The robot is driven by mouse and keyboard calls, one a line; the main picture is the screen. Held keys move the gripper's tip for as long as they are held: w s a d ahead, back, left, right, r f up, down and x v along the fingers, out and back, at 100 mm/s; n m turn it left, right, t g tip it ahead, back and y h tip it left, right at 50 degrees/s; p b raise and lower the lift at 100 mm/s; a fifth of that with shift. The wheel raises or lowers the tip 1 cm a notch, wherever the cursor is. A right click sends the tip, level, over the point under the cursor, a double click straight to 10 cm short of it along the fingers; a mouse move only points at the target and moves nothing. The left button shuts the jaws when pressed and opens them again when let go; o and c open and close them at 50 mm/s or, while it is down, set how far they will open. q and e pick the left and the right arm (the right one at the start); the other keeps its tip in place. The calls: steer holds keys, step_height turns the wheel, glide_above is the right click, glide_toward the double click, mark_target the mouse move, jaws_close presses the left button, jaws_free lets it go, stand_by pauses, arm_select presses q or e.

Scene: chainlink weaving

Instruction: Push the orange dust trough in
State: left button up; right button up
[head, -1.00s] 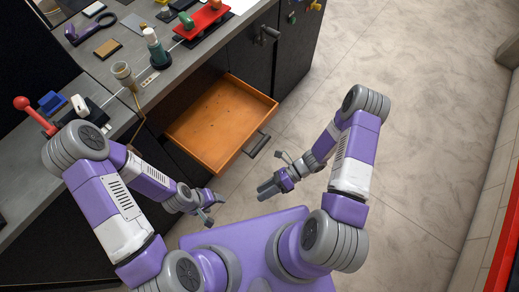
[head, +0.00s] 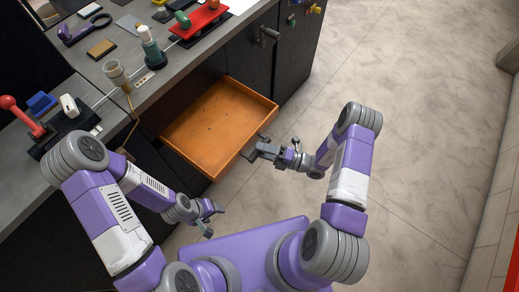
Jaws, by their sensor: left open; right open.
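The orange dust trough (head: 219,124) is pulled out of the dark cabinet under the counter, like an open drawer. It is shallow, with small dark specks on its floor. Its dark handle (head: 252,152) is on the front face, partly hidden by my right gripper. My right gripper (head: 262,150) is open at the handle, its fingertips at or very near it; I cannot tell whether they touch. My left gripper (head: 213,221) is open and empty, below and left of the trough, apart from it.
Another cabinet handle (head: 266,36) sticks out above the trough. The floor (head: 420,130) on the right is clear.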

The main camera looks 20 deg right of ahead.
steer(key=shift+w+a, duration=0.25)
steer(key=shift+a, duration=0.2)
steer(key=shift+c, duration=0.3)
steer(key=shift+r, duration=0.1)
jaws_close()
